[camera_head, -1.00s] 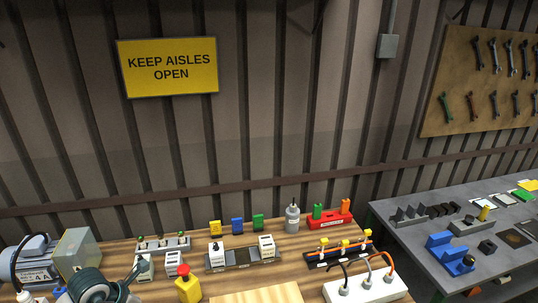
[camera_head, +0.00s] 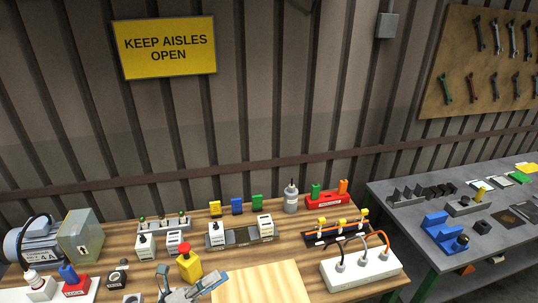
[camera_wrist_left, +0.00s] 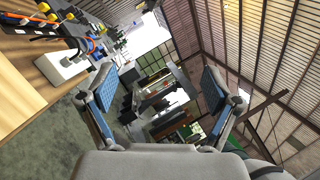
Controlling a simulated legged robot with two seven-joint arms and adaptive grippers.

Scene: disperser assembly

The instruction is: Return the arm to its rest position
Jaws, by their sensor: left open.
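My left gripper (camera_head: 193,284) shows at the bottom edge of the head view, low in front of the yellow block with the red button. Its two blue-padded fingers are spread wide in the left wrist view (camera_wrist_left: 158,92), with nothing between them. The left wrist view looks out past the table toward the room, tilted. The rest of my left arm is cut off below the head view. My right gripper is in neither view.
The wooden table (camera_head: 110,213) carries a red-button block (camera_head: 188,266), a motor (camera_head: 32,240), a white socket strip (camera_head: 360,269), a grey bottle (camera_head: 291,199) and terminal blocks. A light wooden board (camera_head: 262,285) lies at the front. A grey table (camera_head: 405,222) stands at right.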

